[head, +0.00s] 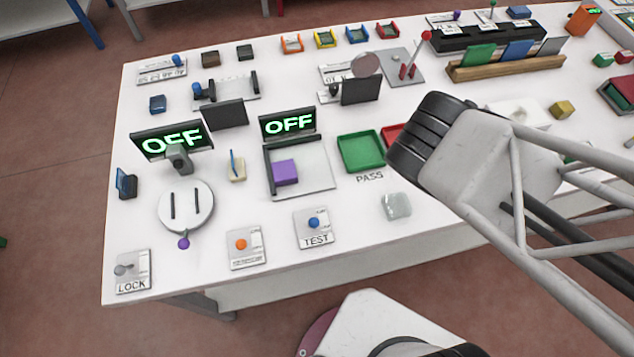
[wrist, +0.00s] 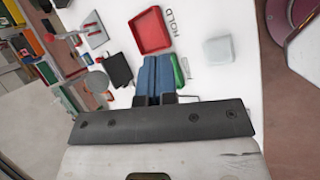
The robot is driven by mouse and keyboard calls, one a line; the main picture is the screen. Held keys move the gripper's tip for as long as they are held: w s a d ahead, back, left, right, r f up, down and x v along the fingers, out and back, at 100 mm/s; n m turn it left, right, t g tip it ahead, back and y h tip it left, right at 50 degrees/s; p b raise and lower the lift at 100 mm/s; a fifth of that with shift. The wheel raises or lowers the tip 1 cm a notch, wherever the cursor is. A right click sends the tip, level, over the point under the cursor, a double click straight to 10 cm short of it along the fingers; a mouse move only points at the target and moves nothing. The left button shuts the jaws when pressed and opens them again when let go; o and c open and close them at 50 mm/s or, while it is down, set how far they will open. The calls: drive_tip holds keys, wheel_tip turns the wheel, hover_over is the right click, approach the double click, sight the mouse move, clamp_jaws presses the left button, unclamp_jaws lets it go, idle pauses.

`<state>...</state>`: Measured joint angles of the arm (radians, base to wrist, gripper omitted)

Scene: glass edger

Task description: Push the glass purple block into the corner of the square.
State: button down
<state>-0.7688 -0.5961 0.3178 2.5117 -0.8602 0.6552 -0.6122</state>
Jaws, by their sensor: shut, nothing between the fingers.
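The purple block (head: 286,172) sits on the grey square plate (head: 312,182) in the head view. It is close to the plate's left dark rail, with a gap to the back rail; whether it touches the left rail I cannot tell. My gripper shows in the wrist view (wrist: 157,62) with its blue fingers shut together and empty. In the head view its dark body is right of the plate, above the red tray, and hides its fingertips. The block and plate are out of the wrist view.
A green PASS tray (head: 361,152) stands right of the plate, and a red HOLD tray (wrist: 151,30) is beyond it. A clear glass block (head: 396,205) lies in front. An OFF display (head: 288,124) stands behind the plate. A TEST switch panel (head: 315,229) is in front.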

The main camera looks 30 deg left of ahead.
sight(278, 162)
drive_tip(key=s+a+f+n+y, duration=0.3)
drive_tip(key=s+a+n, duration=0.5)
drive_tip(key=n, duration=0.3)
drive_tip(key=s+a+f+n+g+y, duration=0.1)
drive_tip(key=s+a+f+n+y, duration=0.3)
drive_tip(key=s+a+n, duration=0.5)
drive_tip(key=shift+s+a+f+n, duration=0.25)
drive_tip(key=shift+a+f+n, duration=0.3)
drive_tip(key=shift+a+n, duration=0.3)
drive_tip(key=shift+w, duration=0.1)
drive_tip(key=shift+x, duration=4.9)
drive_tip(key=shift+a, duration=0.1)
drive_tip(key=shift+w+a, duration=1.9)
drive_tip(key=shift+w, duration=0.05)
drive_tip(key=shift+r, duration=0.15)
